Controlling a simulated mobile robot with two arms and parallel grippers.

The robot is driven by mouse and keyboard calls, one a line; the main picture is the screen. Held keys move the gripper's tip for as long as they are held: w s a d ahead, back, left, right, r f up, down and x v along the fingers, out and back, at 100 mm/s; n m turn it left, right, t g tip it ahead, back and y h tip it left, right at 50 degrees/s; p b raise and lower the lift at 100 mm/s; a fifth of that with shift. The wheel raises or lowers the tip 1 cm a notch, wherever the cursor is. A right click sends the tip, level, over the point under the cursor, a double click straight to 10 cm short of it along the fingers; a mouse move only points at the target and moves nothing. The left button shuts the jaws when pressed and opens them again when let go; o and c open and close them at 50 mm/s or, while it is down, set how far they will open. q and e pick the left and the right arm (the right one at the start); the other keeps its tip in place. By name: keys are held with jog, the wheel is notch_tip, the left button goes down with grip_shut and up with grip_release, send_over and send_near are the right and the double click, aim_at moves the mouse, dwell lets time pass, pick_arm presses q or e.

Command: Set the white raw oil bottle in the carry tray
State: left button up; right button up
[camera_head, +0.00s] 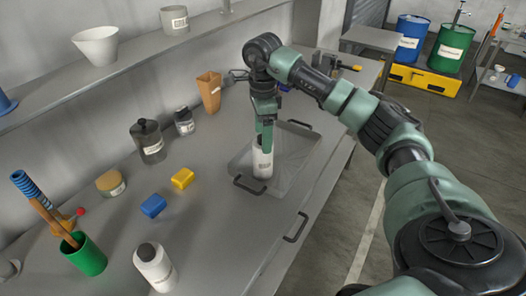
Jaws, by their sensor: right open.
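A white bottle (262,164) with a label stands upright in the grey carry tray (292,152), near the tray's front left. My right gripper (265,143) points down over this bottle, its fingers around the top. The fingers are open. The fingers partly hide the bottle's cap. A second white bottle (155,269) with a dark cap stands on the bench at the front. The label print on both bottles is too small to read, so I cannot tell which one holds raw oil. My left gripper is not in view.
On the bench stand a dark jar (149,142), a small bottle (184,122), a tan holder (209,93), a yellow block (182,178), a blue block (153,206), an amber jar (111,184) and a green cup (85,257).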

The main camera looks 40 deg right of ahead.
notch_tip(320, 180, up, 4)
jog(key=shift+r+b, duration=0.2)
jog(key=shift+b, duration=0.1)
dwell(0.4)
